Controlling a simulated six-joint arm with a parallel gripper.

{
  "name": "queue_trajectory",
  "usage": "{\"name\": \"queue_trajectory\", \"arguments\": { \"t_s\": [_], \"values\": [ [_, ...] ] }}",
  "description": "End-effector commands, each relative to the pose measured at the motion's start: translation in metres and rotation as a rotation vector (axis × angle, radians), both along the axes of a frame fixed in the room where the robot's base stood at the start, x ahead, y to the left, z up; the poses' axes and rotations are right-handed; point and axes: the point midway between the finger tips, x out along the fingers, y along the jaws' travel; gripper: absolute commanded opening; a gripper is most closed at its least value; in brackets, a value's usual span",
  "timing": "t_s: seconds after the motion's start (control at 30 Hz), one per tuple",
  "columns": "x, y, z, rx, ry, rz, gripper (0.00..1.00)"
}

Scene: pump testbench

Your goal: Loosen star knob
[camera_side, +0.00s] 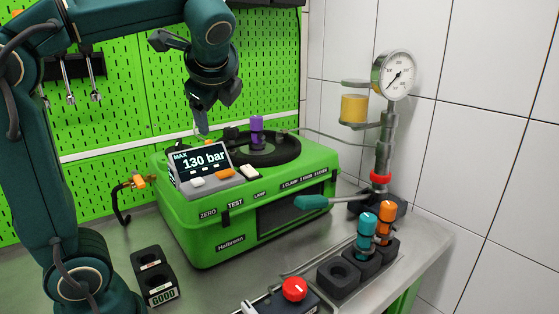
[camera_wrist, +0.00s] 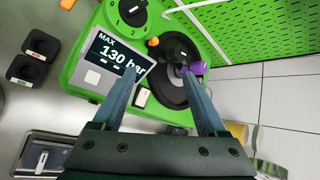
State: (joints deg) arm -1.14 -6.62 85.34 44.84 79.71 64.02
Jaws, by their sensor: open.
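The green test bench (camera_side: 245,215) stands on the metal table, its display reading "MAX 130 bar". On its top lies a round black plate (camera_side: 270,150). A black knob-like part (camera_side: 231,136), possibly the star knob, sits at the plate's left edge; it also shows in the wrist view (camera_wrist: 178,47). Its exact shape is unclear. A purple-topped piece (camera_side: 257,124) stands upright on the plate and shows in the wrist view (camera_wrist: 198,68). My gripper (camera_side: 203,128) is above the bench, left of the plate. In the wrist view its fingers (camera_wrist: 162,76) are apart with nothing between them.
A pressure gauge (camera_side: 394,76) on a column with a yellow reservoir (camera_side: 354,109) stands at the right. Black holders with a teal piece (camera_side: 366,232) and an orange piece (camera_side: 385,215) stand in front. A black "GOOD" holder (camera_side: 155,276) is at left. A red knob (camera_side: 294,289) is in front.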

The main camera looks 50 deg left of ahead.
Motion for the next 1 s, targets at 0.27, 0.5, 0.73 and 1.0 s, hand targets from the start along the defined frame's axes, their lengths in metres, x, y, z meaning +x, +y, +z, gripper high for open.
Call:
{"name": "queue_trajectory", "arguments": {
  "t_s": [0.27,0.5,0.73,1.0],
  "values": [
    [0.06,0.058,-0.02,0.421,0.492,-0.173,0.75],
    [0.08,0.069,-0.052,0.483,0.634,-0.198,0.75],
    [0.082,0.085,-0.065,0.477,0.653,-0.198,0.75],
    [0.085,0.112,-0.076,0.477,0.651,-0.199,0.75]
  ]
}}
